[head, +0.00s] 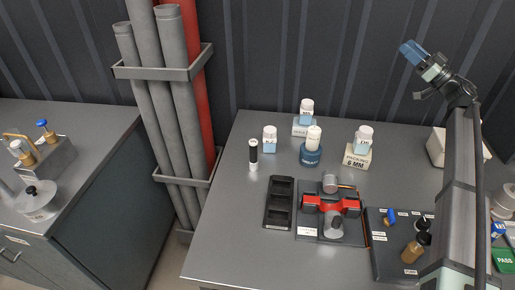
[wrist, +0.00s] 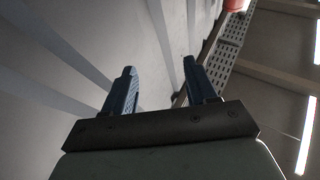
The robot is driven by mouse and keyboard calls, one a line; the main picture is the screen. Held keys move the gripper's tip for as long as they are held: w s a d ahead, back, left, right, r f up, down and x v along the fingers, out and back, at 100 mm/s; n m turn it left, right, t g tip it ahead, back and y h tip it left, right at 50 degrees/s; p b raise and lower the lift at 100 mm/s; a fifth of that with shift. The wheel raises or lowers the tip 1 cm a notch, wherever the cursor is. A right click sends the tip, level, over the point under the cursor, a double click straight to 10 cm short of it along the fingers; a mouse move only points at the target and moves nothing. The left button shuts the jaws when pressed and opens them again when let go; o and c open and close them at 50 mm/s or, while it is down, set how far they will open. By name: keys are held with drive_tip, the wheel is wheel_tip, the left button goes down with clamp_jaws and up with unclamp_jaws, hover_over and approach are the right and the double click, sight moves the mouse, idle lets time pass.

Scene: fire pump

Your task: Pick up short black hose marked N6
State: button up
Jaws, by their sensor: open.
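My gripper (head: 408,53) is raised at the upper right of the head view, far from this cylinder and above the bench. In the wrist view my gripper (wrist: 158,66) has its two blue fingers spread apart with nothing between them. No hose shows in the wrist view.
A black tray (head: 267,227) with compartments lies beside a red clamp fixture (head: 332,205). White-capped bottles stand behind, one on a PACKING 6 MM box (head: 356,161). A dark board (head: 380,258) with fittings lies at right. Grey pipes (head: 176,90) rise left of the bench.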

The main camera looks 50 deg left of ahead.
drive_tip(key=s+a+r+m+t+y, duration=0.15)
drive_tip(key=s+a+m+t, duration=0.25)
drive_tip(key=s+a+t, duration=0.65)
drive_tip(key=m+h, duration=0.3)
drive_tip(key=h, duration=0.8)
hover_over(254, 150)
drive_tip(key=s+d, duration=0.1)
drive_tip(key=d, duration=0.1)
wheel_tip(254, 150, down, 22)
drive_tip(key=f, duration=0.2)
drive_tip(key=d+g+h, duration=0.1)
drive_tip(key=shift+s+d+f+n, duration=0.1)
drive_tip(key=shift+s+f+n, duration=0.2)
drive_tip(key=shift+f, duration=0.1)
drive_tip(key=shift+w+a+f, duration=0.25)
drive_tip(key=shift+a+f, duration=0.1)
drive_tip(key=shift+a, duration=0.1)
drive_tip(key=shift+x, duration=3.1)
